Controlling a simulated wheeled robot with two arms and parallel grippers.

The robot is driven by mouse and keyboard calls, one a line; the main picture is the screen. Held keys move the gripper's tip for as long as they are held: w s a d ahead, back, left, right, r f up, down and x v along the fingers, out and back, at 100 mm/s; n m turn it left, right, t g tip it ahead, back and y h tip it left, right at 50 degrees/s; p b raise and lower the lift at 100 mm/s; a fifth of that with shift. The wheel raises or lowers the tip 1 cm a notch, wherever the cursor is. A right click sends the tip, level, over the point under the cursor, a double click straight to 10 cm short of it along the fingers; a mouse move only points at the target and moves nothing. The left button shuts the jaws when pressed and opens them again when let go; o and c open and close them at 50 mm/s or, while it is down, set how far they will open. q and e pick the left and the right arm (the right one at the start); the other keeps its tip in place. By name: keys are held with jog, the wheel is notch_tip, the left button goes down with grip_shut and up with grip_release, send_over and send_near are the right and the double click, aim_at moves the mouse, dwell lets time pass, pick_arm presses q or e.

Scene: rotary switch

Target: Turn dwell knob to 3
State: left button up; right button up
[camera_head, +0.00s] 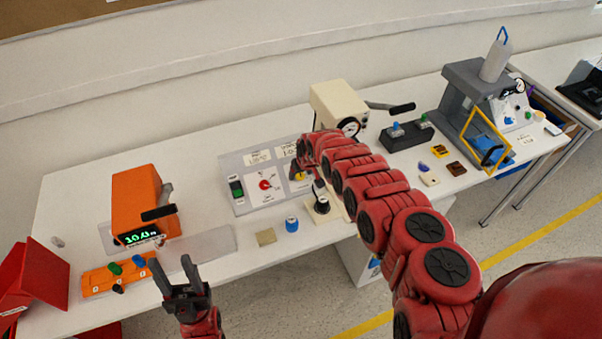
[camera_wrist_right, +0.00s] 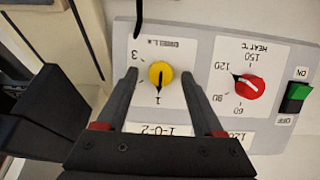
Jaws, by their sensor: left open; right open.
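The yellow dwell knob (camera_wrist_right: 160,74) is on a grey control panel (camera_wrist_right: 205,42), beside a red heat knob (camera_wrist_right: 250,86). The right wrist view shows the panel upside down. The yellow knob's dark pointer is toward the 1; the 3 is printed at the upper left of its dial. My right gripper (camera_wrist_right: 159,75) is open, with one finger on each side of the yellow knob and visible gaps. In the head view my right arm partly hides the yellow knob (camera_head: 297,176). My left gripper (camera_head: 183,268) is open and empty at the table's front edge.
A green switch (camera_wrist_right: 296,96) is on the panel by the red knob. A cream press (camera_head: 338,103) stands behind the panel, and an orange machine (camera_head: 136,203) stands left. A blue cap (camera_head: 292,225) and small tan block (camera_head: 266,237) lie in front of the panel.

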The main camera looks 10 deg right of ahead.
grip_shut()
dwell(0.3)
